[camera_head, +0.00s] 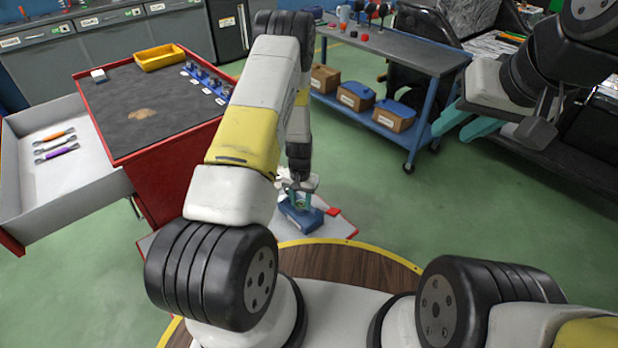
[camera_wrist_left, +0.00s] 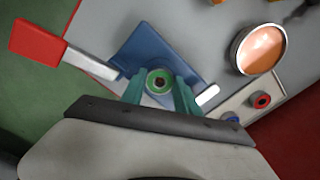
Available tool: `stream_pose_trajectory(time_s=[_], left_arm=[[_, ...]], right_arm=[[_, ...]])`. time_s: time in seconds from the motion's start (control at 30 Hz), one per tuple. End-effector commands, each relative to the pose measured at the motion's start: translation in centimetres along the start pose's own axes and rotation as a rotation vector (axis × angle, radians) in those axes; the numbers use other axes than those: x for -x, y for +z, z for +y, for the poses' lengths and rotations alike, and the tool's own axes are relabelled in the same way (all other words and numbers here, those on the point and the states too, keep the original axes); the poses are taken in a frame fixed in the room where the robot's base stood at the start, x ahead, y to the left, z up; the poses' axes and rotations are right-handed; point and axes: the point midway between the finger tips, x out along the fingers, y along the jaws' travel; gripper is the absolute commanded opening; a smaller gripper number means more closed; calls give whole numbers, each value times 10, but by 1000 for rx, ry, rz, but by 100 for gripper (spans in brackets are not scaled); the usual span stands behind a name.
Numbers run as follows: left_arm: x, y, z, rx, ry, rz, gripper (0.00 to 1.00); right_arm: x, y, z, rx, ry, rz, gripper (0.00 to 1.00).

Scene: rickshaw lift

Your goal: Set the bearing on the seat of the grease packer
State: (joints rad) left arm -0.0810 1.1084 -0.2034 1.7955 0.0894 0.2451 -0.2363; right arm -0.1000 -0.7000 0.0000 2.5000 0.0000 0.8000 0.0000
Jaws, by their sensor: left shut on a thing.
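The grease packer, a blue block (camera_wrist_left: 150,48), sits on a grey surface in the left wrist view. It also shows low in the middle of the head view (camera_head: 300,218). In the head view the left gripper (camera_head: 299,190) points down at the packer. My right gripper (camera_head: 478,122) is at the right, empty, teal fingers apart.
A red cabinet (camera_head: 170,160) with an open drawer (camera_head: 90,185) is left; a blue cart (camera_head: 400,50) is behind.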

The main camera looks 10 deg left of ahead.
Motion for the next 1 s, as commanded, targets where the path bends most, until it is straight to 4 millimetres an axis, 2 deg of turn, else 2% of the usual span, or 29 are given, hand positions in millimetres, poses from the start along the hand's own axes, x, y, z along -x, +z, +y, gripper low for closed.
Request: stream_pose_trajectory(time_s=[0.93,0.97,1.0], left_arm=[[-4,0,0,0,0,0,0],[-4,0,0,0,0,0,43],[-4,0,0,0,0,0,51]], right_arm=[[0,0,0,0,0,0,34],[0,0,0,0,0,0,34],[0,0,0,0,0,0,34]])
